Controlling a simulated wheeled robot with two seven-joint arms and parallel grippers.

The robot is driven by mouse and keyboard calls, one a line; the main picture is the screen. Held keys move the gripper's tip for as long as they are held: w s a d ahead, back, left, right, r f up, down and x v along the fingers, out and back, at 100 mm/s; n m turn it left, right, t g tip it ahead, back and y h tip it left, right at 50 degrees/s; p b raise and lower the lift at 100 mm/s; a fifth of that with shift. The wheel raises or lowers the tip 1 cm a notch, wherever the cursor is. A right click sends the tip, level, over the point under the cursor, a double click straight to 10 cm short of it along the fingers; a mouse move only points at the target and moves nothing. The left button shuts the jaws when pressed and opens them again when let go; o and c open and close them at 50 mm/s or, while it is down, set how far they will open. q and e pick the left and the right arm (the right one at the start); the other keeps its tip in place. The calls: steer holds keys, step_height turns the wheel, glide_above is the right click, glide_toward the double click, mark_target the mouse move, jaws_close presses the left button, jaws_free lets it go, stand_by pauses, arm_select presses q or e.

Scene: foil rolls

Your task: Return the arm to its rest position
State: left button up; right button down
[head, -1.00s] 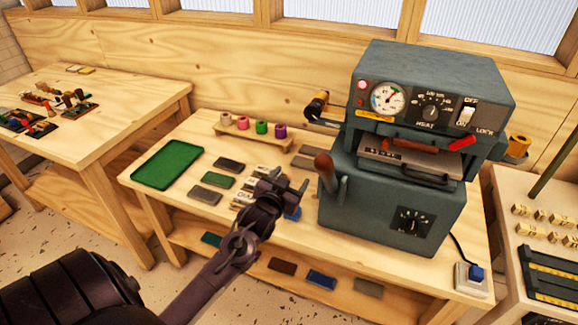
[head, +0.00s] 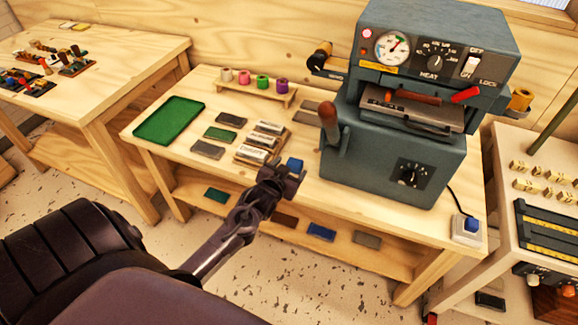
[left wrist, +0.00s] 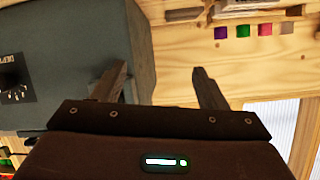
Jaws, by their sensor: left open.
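My left arm comes in from the lower left. Small foil rolls in pale, pink, green and purple (head: 282,87) stand on a wooden rack (head: 255,91) at the back. My right gripper is not in view.
A grey-green press (head: 395,150) stands on the table right of my gripper. A green tray (head: 169,121) and several flat blocks (head: 221,133) lie to the left. A lower shelf (head: 345,255) holds more blocks. Another bench (head: 510,150) stands at the right.

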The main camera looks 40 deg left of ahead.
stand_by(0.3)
arm_select(q)
steer(key=s+d+f+g+h, duration=0.1)
steer(key=s+d+f+g, duration=0.1)
steer(key=s+f, duration=0.6)
steer(key=s+d+f+m+g+b, duration=0.1)
steer(key=s+d+f+g, duration=0.15)
steer(key=f, duration=0.85)
steer(key=s+d+f+g+h, duration=0.1)
steer(key=s+d+f+g, duration=0.1)
steer(key=s+f, duration=0.6)
steer(key=s+d+f+g, duration=0.2)
steer(key=s+f, duration=0.3)
steer(key=s, duration=0.3)
steer(key=s+d+f+m+g, duration=0.1)
steer(key=s+d+f+g, duration=0.1)
steer(key=s+f, duration=0.4)
steer(key=s+d+f+g+h, duration=0.1)
steer(key=s+f, duration=0.4)
steer(key=s, duration=0.6)
steer(key=shift+s+d+f+m+g+b, duration=0.2)
steer(key=shift+s+d+m+g+b, duration=0.2)
steer(key=shift+d, duration=0.25)
